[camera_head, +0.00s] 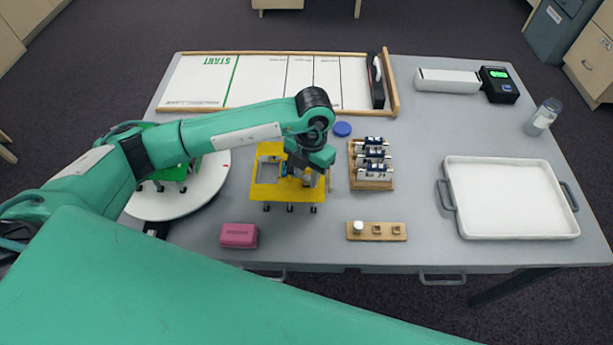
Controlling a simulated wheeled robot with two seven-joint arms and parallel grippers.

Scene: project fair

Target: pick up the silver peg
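A small wooden block (386,231) with a row of three places lies near the front of the table. A short, pale silvery peg (358,227) stands upright in its leftmost place; the other two places look empty. I cannot be sure from its colour that this is the silver peg. My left gripper (301,176) points down over the yellow platform (262,191), up and to the left of the wooden block and apart from it. Its fingers are mostly hidden, so I cannot tell whether they are open or hold anything. My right gripper is not in view.
A wooden rack (371,184) with several blue-and-silver cylinders stands right of the yellow platform. A pink box (239,235) lies front left, a white tray (510,229) right. A white turntable (211,187) carries a green platform. The table is clear between wooden block and tray.

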